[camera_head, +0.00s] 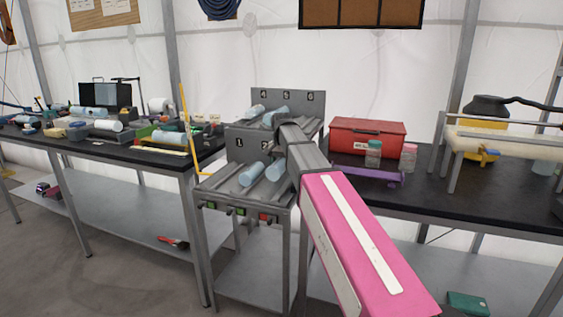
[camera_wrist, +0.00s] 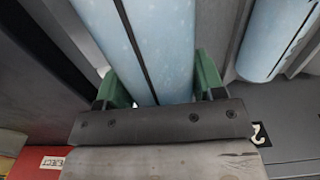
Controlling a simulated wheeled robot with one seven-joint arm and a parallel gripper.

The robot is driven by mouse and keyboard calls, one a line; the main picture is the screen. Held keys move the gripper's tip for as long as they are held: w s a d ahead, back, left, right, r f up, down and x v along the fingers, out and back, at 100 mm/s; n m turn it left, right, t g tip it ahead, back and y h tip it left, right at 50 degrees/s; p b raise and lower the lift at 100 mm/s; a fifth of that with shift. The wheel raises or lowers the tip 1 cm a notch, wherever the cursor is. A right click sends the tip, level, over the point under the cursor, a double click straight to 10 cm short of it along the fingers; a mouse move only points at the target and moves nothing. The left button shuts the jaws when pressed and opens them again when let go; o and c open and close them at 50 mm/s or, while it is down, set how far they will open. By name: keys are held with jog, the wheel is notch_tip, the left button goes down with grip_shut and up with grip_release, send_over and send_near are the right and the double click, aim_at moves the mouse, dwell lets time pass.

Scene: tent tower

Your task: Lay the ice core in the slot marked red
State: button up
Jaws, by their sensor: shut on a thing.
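My gripper (camera_wrist: 157,82) has green fingers on both sides of a pale blue ice core (camera_wrist: 142,45) with a dark line along it, and is shut on it. In the head view this core (camera_head: 275,169) shows beside my arm, over the right part of the rack's lower tier; my arm hides the fingers. I cannot tell whether it touches the rack. The grey rack (camera_head: 232,192) has small front markers, green ones at the left and a red marker (camera_head: 264,217) at the right. The slot behind the red marker is partly hidden by my arm.
A second core (camera_head: 251,174) lies left of the held one, also in the wrist view (camera_wrist: 275,40). More cores (camera_head: 275,115) lie on the upper tier. A red toolbox (camera_head: 366,137) and purple stand (camera_head: 369,178) are on the right bench; a cluttered bench (camera_head: 150,150) is left.

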aim_at(282, 186)
jog(key=shift+f, duration=2.8)
jog(key=shift+f, duration=0.15)
jog(key=o, duration=1.4)
jog(key=shift+o, duration=0.2)
notch_tip(282, 186, up, 11)
jog(key=shift+f, duration=0.15)
